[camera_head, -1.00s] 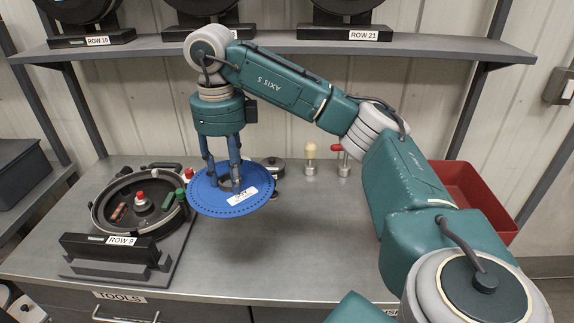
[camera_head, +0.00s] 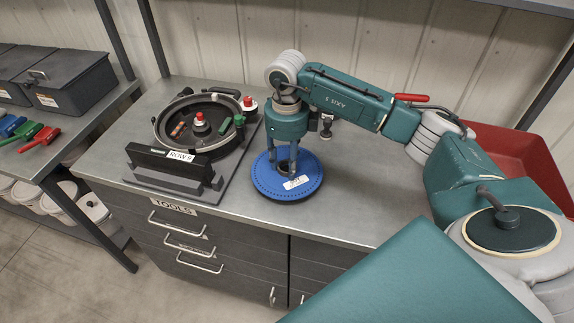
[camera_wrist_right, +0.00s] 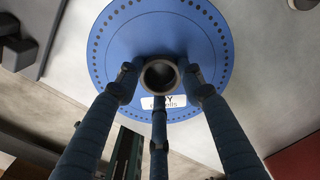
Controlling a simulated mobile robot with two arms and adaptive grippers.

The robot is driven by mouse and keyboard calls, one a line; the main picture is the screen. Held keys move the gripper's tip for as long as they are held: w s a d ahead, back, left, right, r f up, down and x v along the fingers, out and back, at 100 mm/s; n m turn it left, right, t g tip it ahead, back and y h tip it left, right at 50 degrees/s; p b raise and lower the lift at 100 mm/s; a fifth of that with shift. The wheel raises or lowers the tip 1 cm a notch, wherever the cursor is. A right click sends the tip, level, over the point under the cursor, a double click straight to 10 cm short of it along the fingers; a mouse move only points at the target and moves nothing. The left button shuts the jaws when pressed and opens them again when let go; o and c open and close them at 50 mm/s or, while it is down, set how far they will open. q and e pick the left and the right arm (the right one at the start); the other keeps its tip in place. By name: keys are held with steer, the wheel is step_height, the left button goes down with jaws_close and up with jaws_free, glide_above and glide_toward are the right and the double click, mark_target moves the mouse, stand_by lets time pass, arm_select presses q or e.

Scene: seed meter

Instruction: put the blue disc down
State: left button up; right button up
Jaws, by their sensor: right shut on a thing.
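The blue disc (camera_head: 265,184) has a ring of small holes near its rim and a white label. It is level over the bench's front part, right of the round seed meter housing (camera_head: 160,128). It is low, at or just above the bench top; I cannot tell if it touches. My right gripper (camera_head: 287,170) points straight down, its fingers shut on the hub at the disc's centre. In the right wrist view the disc (camera_wrist_right: 110,50) fills the upper middle, and the fingers close around its grey hub (camera_wrist_right: 159,75). My left gripper is not in view.
The housing with its ROW 9 block (camera_head: 165,160) stands on a dark plate to the left. A red bin (camera_head: 520,150) is at the right, partly behind my arm. The grey bench top (camera_head: 365,190) is clear right of the disc. Drawers (camera_head: 185,240) are below the front edge.

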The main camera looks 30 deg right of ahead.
step_height(320, 180, down, 2)
steer(key=shift+f, duration=0.2)
steer(key=o, duration=1.1)
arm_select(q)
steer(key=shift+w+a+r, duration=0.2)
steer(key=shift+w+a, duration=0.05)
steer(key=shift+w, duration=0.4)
